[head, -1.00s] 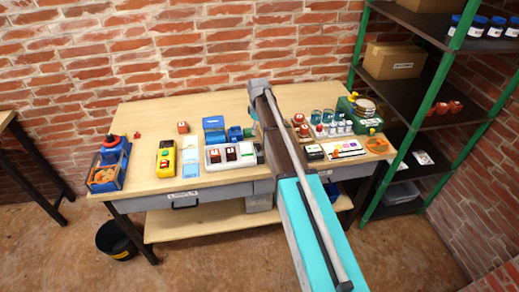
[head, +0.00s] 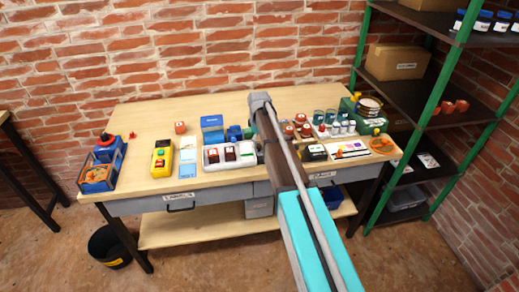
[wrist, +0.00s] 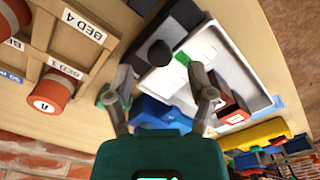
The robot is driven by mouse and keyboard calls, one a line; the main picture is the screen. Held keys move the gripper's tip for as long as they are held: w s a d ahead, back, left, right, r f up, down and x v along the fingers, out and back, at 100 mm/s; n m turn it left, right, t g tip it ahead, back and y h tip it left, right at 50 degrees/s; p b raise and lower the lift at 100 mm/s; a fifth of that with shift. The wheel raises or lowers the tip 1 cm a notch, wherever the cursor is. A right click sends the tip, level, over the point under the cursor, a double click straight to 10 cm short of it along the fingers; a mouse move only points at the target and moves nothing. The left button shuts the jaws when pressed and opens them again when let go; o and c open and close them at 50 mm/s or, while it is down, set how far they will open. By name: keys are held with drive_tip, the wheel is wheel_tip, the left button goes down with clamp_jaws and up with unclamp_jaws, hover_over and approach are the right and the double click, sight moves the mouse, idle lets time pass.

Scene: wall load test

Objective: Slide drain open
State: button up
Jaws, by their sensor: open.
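My gripper (wrist: 162,100) shows in the wrist view with its two fingers apart and nothing held between them. Beyond the fingertips is a white tray (wrist: 205,55). A round black knob (wrist: 160,53) and a small green piece (wrist: 183,58) show at the tray, in line with the gap between the fingers. I cannot tell which part is the drain or its slide. A blue part (wrist: 158,112) lies between the fingers and my gripper body, partly hidden. In the head view my arm hides the gripper and the bench just behind it.
In the wrist view, a red block (wrist: 234,108) sits by the right finger; a red canister (wrist: 55,92) stands by the "BED 1" label. In the head view the bench (head: 140,125) holds a yellow device (head: 163,160), a blue caddy (head: 100,165) and several bottles. Green-posted shelving stands right.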

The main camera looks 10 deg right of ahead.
sight(259, 149)
drive_tip(key=shift+f+b, duration=0.85)
drive_tip(key=shift+f, duration=0.3)
clamp_jaws()
